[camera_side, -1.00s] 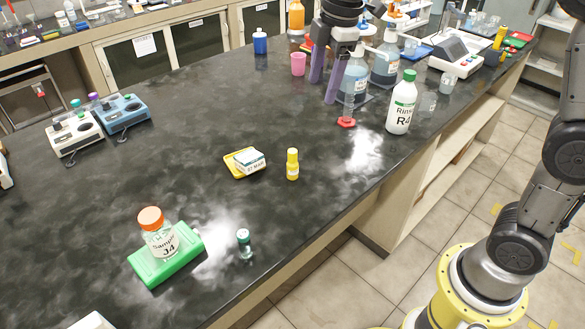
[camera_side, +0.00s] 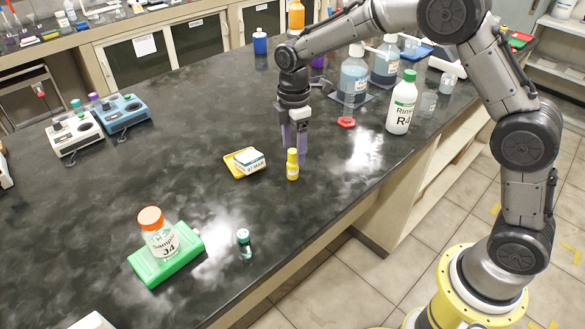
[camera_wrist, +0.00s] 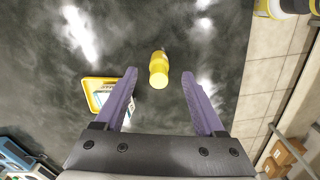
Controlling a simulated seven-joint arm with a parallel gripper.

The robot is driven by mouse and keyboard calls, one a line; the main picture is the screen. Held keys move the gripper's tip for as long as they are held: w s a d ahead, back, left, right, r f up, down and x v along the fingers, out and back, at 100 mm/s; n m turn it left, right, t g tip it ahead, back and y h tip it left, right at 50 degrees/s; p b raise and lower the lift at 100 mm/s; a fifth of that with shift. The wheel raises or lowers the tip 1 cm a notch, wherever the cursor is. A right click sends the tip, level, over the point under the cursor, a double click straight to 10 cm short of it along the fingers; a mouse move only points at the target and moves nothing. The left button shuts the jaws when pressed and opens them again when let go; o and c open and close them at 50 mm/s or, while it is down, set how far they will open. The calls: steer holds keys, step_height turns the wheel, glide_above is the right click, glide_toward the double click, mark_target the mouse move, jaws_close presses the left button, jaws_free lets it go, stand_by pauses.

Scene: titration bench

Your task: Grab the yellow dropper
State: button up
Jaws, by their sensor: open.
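The yellow dropper (camera_side: 292,165), a small bottle with a narrower top and a pale label, stands upright on the black bench. My gripper (camera_side: 294,150) points down just behind it in the side view, its purple fingers partly hidden by the dropper. In the wrist view the yellow dropper (camera_wrist: 158,70) lies ahead between the lines of the two open fingers (camera_wrist: 160,82), touching neither. The gripper is open and empty.
A yellow tray (camera_side: 231,166) with a labelled white and teal box (camera_side: 250,160) sits close left of the dropper. Bench space in front is clear.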

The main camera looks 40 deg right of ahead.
mark_target(292, 164)
steer(key=shift+w+a+f, duration=0.1)
steer(key=shift+f, duration=2.65)
jaws_close()
